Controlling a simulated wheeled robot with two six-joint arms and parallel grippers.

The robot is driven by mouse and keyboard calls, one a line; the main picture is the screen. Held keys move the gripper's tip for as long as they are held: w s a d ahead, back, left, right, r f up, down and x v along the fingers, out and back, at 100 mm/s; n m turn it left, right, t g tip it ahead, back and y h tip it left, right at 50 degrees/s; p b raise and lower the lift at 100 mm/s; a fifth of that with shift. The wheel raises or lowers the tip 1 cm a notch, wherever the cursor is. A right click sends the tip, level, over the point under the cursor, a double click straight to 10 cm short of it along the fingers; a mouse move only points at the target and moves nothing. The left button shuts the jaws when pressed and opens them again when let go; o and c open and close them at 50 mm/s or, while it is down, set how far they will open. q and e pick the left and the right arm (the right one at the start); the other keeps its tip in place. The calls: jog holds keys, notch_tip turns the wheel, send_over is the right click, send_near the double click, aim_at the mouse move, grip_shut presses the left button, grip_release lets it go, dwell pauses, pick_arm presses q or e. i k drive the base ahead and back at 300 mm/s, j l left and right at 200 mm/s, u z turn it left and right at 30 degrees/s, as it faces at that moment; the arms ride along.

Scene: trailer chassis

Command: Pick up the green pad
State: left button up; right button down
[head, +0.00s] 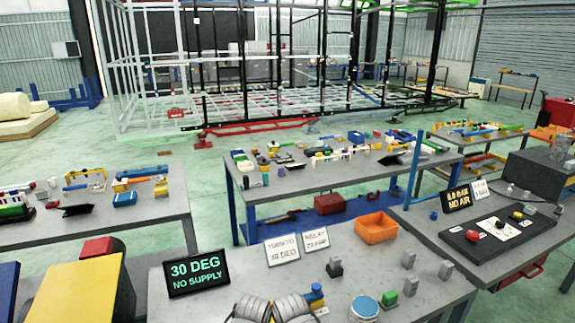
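A small green piece (389,299), the likeliest match for the green pad, sits on the front grey table (232,297). It is near the table's front edge, just right of a blue-and-white round tin (364,308). Its exact shape is too small to tell. Neither of my grippers shows in the head view.
Grey blocks (409,259) stand behind the green piece. An orange bin (376,228), white cards (282,249) and a "30 DEG NO SUPPLY" display (196,273) stand farther back or left. Coiled grey hose (254,308) lies at front. The table's middle is fairly clear.

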aim_at(389, 302)
jog(key=u, duration=1.7)
jog(key=k+z, duration=0.15)
jog(key=z, duration=2.45)
jog(key=i+l+z, duration=0.2)
jog(key=z, duration=0.2)
jog(key=i+l+z, duration=0.35)
jog(key=k+j, duration=0.1)
